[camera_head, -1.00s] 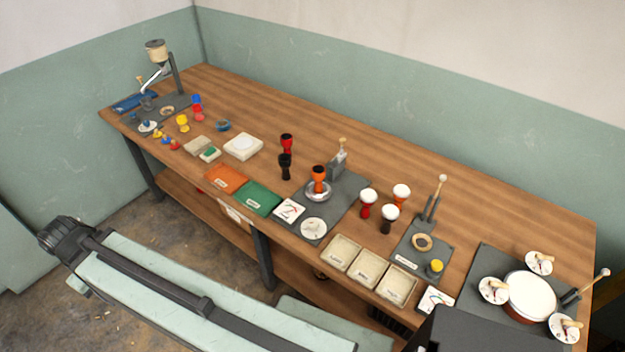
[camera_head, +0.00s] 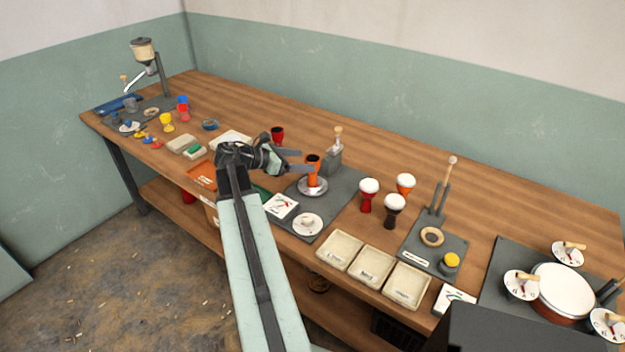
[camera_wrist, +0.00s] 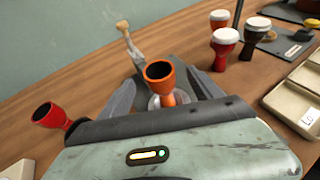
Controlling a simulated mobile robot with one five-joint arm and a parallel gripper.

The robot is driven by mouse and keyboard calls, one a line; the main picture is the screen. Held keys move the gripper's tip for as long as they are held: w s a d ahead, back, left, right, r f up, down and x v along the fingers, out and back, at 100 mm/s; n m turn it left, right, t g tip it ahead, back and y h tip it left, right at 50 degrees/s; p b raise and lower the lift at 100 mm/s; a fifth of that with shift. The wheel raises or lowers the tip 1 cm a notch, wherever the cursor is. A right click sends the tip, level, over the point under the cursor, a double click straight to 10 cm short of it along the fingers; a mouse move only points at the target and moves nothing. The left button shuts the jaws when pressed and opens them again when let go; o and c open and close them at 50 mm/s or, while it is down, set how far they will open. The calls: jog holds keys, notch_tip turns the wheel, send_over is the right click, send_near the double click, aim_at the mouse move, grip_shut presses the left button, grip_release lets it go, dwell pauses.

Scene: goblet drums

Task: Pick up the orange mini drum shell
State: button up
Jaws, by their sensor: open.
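The orange mini drum shell (camera_head: 313,171) stands upright on a round metal dish (camera_head: 312,190) on a dark grey mat (camera_head: 345,188). It has an open, dark bowl and no head. In the wrist view the orange shell (camera_wrist: 160,75) is between the two grey fingers, its lower part partly hidden behind my gripper body. My gripper (camera_head: 300,161) is open, its fingers reaching toward the shell from the left in the head view. In the wrist view my gripper (camera_wrist: 165,92) shows a gap on each side of the shell; I cannot tell whether a finger touches.
A red shell (camera_head: 277,135) stands just behind my gripper and shows in the wrist view (camera_wrist: 50,115). A grey block with a wooden-handled tool (camera_head: 335,155) is close behind the orange shell. Headed drums (camera_head: 369,190) stand to the right. Trays (camera_head: 340,249) line the front edge.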

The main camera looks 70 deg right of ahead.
aim_at(311, 158)
jog(key=b+x, duration=0.3)
jog(key=x, duration=0.4)
jog(key=shift+d+f, duration=0.25)
jog(key=shift+f, duration=0.1)
jog(key=shift+r, duration=0.1)
jog(key=c, duration=1.6)
jog(key=shift+r+p, duration=0.45)
jog(key=shift+r, duration=0.1)
grip_shut()
notch_tip(311, 158, up, 3)
jog(key=p, duration=0.3)
jog(key=shift+r, duration=0.1)
jog(key=w+a, duration=0.3)
jog(key=a, duration=0.4)
jog(key=w+a, duration=0.4)
jog(key=a, duration=0.3)
jog(key=shift+r+p, duration=0.35)
jog(key=shift+p, duration=0.1)
